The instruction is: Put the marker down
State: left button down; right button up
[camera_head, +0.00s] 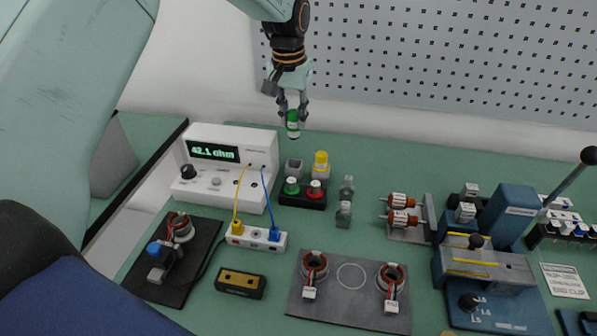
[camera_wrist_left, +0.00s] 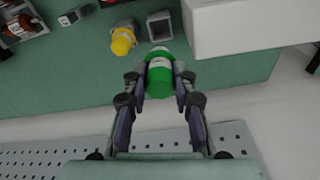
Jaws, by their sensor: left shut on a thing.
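A marker (camera_head: 293,123) with a green body and a white band is held by my left gripper (camera_head: 293,108) in the head view. It hangs upright above the back of the green bench. In the left wrist view the same marker (camera_wrist_left: 159,76) sits between the two fingers of my left gripper (camera_wrist_left: 160,88), which are shut on it. A yellow-capped marker (camera_head: 321,163) stands in a grey holder below and to the right; it also shows in the left wrist view (camera_wrist_left: 123,40). An empty grey square holder (camera_head: 293,169) stands beside it, also in the left wrist view (camera_wrist_left: 73,22). My right gripper is not in view.
A white meter (camera_head: 225,165) reading 42.1 ohm stands left of the holders. A black box with green and red buttons (camera_head: 303,193) is in front of them. Small grey blocks (camera_head: 345,200) stand to the right. A pegboard wall (camera_head: 430,55) rises behind.

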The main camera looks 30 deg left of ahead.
aim_at(293, 128)
pick_arm(q)
notch_tip(293, 128, down, 6)
jog(key=shift+f+b, duration=0.2)
jog(key=shift+b, duration=0.15)
notch_tip(293, 128, down, 4)
jog(key=shift+s+a+r, duration=0.1)
jog(key=shift+s+r, duration=0.05)
jog(key=shift+r, duration=0.1)
jog(key=shift+w+f, duration=0.15)
jog(key=shift+w, duration=0.05)
jog(key=shift+s+f, duration=0.2)
jog(key=shift+f, duration=0.15)
jog(key=c, duration=1.4)
grip_release()
jog(key=shift+w+f, duration=0.1)
jog(key=shift+w, duration=0.05)
jog(key=shift+o, duration=0.2)
jog(key=r, duration=0.4)
jog(key=s+r, duration=0.1)
jog(key=r, duration=0.3)
jog(key=r+p, duration=0.1)
jog(key=r, duration=0.4)
jog(key=shift+s, duration=0.25)
